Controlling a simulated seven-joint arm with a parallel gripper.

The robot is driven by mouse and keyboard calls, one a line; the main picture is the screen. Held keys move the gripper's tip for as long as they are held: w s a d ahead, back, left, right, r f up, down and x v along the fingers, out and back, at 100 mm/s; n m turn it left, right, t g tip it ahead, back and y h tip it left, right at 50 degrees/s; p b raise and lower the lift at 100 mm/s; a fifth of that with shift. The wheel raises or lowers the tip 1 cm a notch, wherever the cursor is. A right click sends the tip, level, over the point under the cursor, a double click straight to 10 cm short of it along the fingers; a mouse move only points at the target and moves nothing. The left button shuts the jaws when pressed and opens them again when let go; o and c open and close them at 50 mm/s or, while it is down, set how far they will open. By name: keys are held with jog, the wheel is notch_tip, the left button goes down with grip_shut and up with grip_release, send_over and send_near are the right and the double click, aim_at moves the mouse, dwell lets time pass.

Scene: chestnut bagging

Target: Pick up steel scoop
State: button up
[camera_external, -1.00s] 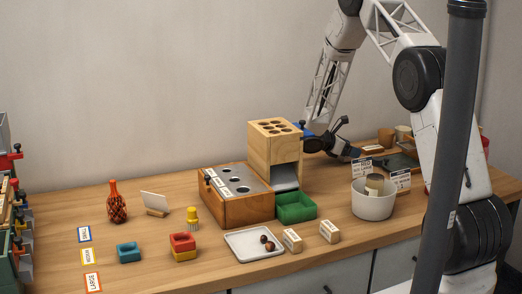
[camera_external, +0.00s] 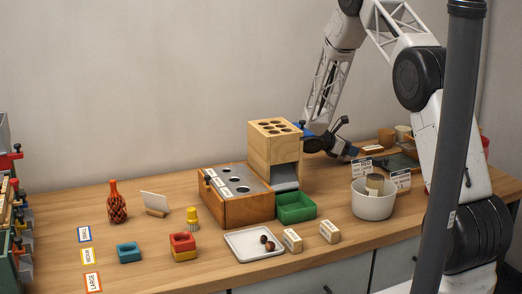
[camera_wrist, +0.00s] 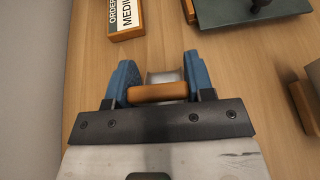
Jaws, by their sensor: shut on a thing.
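My gripper (camera_wrist: 160,88) is low over the back right of the table, with its two blue fingers on either side of an orange-brown wooden handle (camera_wrist: 158,93). The fingers are shut on this handle. A pale metallic part (camera_wrist: 163,76) shows just beyond the handle between the fingers; it looks like the steel scoop, though most of it is hidden. In the external view my gripper (camera_external: 340,146) is beside the wooden block with holes, and the scoop cannot be made out there.
An order sign (camera_wrist: 125,18) marked MEDIUM stands close ahead of my gripper. A dark green board (camera_wrist: 250,10) lies ahead to the right. The wooden block with round holes (camera_external: 274,150), green tray (camera_external: 296,207) and white bowl (camera_external: 373,203) stand nearby. The wall is close behind.

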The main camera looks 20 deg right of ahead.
jog(key=shift+r, duration=0.15)
notch_tip(320, 180, up, 18)
dwell(0.7)
dwell(1.0)
